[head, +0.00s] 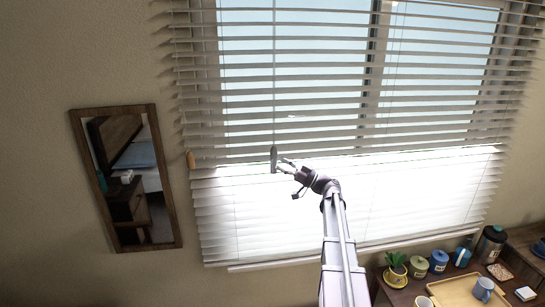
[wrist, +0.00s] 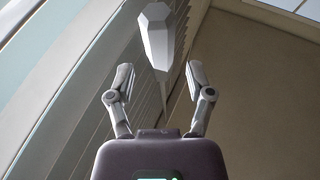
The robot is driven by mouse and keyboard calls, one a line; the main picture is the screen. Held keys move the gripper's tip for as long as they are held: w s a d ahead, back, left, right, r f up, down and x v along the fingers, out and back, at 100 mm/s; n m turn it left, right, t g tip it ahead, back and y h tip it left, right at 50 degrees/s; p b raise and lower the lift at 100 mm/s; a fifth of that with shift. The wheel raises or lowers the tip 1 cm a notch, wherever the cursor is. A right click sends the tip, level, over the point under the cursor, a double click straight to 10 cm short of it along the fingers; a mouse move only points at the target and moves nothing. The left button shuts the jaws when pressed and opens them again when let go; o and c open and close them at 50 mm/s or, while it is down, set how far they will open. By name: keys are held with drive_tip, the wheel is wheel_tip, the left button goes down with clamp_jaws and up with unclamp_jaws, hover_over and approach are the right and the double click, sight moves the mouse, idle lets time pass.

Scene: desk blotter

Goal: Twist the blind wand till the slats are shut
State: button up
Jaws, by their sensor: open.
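The window blind (head: 320,110) covers the window. Gaps between its upper slats show pale daylight, while the lower slats look bright with little gap. The blind wand (head: 274,155) hangs down the left part of the blind and ends in a thicker grey handle. In the wrist view the faceted handle (wrist: 155,38) is beyond and roughly between my fingertips, with a thin tip pointing down. My gripper (head: 284,166) is just right of the handle's lower end, its fingers spread. In the wrist view both fingers (wrist: 160,78) stand apart with nothing clasped; contact with the wand cannot be told.
A brown cord pull (head: 191,160) hangs at the blind's left edge. A framed mirror (head: 166,185) is on the wall at left. Below right, a desk holds a potted plant (head: 396,263), canisters (head: 439,260), a tray (head: 455,289) and mugs (head: 484,288).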

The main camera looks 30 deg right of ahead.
drive_tip(key=shift+p+x, duration=0.45)
drive_tip(key=shift+x, duration=1.35)
